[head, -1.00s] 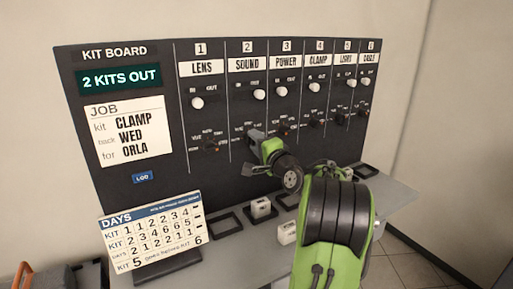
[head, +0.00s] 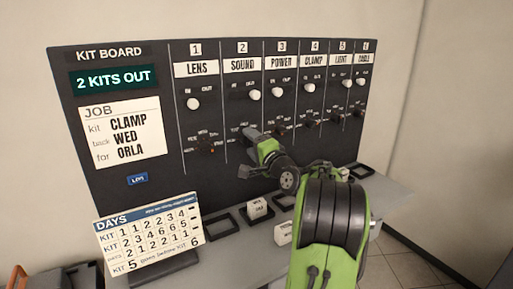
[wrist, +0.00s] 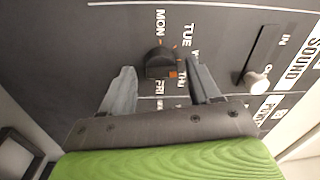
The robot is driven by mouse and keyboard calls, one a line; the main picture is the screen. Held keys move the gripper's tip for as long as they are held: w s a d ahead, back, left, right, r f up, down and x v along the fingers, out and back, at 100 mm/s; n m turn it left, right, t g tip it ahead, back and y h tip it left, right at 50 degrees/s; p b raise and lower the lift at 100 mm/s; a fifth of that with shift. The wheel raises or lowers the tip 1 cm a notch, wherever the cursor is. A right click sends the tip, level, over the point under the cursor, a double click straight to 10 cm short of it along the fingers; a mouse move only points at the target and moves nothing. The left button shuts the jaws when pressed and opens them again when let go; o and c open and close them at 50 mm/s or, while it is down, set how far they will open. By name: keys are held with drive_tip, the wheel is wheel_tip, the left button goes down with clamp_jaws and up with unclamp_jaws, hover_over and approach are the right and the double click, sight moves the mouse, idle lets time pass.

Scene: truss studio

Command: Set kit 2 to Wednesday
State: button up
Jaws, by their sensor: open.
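The kit board (head: 112,190) stands upright, with SOUND as column 2 (head: 242,65). In the wrist view, the dark round SOUND day dial (wrist: 158,62) is ringed by day labels MON, TUE, THU and FRI. The label between TUE and THU is partly hidden by a finger. An orange mark shows at the dial's lower right, near THU and FRI; I cannot tell for sure which day it points to. My gripper (wrist: 162,72) is open, one finger each side of the dial, with gaps visible. In the head view, my gripper (head: 252,138) hides most of this dial.
The white SOUND slider knob (wrist: 258,86) is right of my fingers in the wrist view, toward OUT. Other columns have similar sliders and dials. A job card (head: 122,135) reads CLAMP, WED, ORLA. A day chart (head: 150,232) and white blocks (head: 257,208) are on the shelf (head: 225,250).

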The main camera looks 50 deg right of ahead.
drive_tip(key=b+v, duration=0.2)
drive_tip(key=v, duration=1.3)
drive_tip(key=shift+s, duration=0.3)
drive_tip(key=shift+f, duration=0.1)
drive_tip(key=w+d+n+p, duration=0.2)
drive_tip(key=w+n+p, duration=0.2)
drive_tip(key=w, duration=0.3)
drive_tip(key=w+d+r+n+y+p, duration=0.1)
drive_tip(key=w+d+n+p, duration=0.2)
drive_tip(key=w+n+p, duration=0.2)
drive_tip(key=w+n, duration=0.1)
drive_tip(key=w, duration=0.2)
drive_tip(key=shift+w+r, duration=0.2)
drive_tip(key=shift+c, duration=0.3)
